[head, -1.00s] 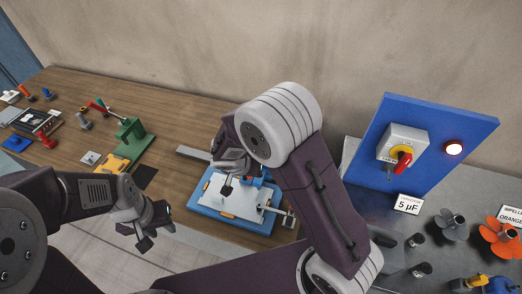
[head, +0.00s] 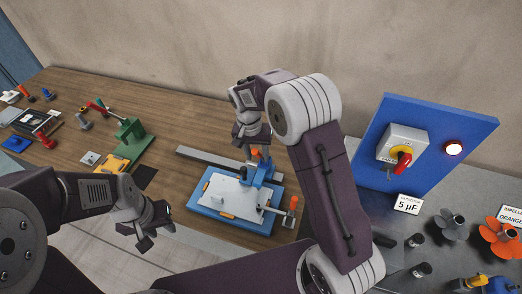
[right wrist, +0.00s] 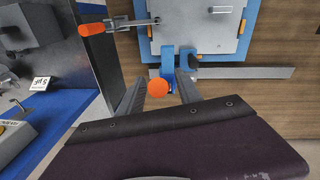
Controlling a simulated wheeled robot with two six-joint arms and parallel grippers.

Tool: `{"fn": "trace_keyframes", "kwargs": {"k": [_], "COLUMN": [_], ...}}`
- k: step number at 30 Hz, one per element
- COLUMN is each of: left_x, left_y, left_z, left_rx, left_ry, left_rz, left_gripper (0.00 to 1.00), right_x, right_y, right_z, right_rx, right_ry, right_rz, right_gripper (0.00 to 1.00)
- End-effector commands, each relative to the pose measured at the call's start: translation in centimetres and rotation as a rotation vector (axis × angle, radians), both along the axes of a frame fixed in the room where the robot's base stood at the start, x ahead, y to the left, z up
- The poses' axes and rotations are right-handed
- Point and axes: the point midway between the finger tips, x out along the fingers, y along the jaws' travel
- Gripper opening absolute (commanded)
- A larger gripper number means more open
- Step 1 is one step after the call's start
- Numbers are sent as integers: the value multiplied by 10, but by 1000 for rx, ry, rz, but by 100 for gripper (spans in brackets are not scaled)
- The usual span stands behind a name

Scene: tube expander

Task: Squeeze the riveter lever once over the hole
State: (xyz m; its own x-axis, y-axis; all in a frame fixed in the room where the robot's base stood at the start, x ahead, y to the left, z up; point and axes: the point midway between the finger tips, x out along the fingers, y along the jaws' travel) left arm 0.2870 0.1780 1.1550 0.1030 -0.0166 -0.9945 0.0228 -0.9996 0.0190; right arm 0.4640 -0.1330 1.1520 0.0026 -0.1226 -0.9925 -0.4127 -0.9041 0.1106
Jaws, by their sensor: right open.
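The riveter (head: 262,172) is a blue upright tool at the back edge of a white plate (head: 229,193) in a blue fixture (head: 215,214). Its lever has an orange knob (head: 254,152). In the right wrist view the orange knob (right wrist: 157,88) sits between the two spread fingers of my right gripper (right wrist: 159,90), with blue riveter parts (right wrist: 168,62) beyond it. In the head view my right gripper (head: 252,142) is just above the knob, open. I cannot tell whether it touches. The hole is not clearly visible. My left gripper (head: 156,234) is open and empty, left of the fixture.
A toggle clamp with an orange handle (head: 293,203) stands at the fixture's right side. A grey bar (head: 205,158) lies behind the fixture. A green press (head: 128,138) stands to the left. A blue panel (head: 425,145) with a red switch stands to the right.

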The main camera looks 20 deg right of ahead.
Motion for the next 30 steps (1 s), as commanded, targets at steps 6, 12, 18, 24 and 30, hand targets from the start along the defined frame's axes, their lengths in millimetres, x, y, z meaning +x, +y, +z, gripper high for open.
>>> {"fn": "trace_keyframes", "kwargs": {"k": [6,12,18,24,30], "left_x": [0,0,0,0,0], "left_y": [0,0,0,0,0], "left_z": [17,32,46,60,62], "left_rx": [0,0,0,0,0], "left_ry": [0,0,0,0,0], "left_rz": [0,0,0,0,0], "left_gripper": [36,36,36,36,36], "right_x": [0,0,0,0,0], "right_y": [2,4,6,8,9], "right_z": [19,35,51,66,69], "right_rx": [0,0,0,0,0], "right_ry": [-1,-1,-1,-1,0], "right_rz": [0,0,1,1,1], "right_gripper": [41,41,41,41,41]}}
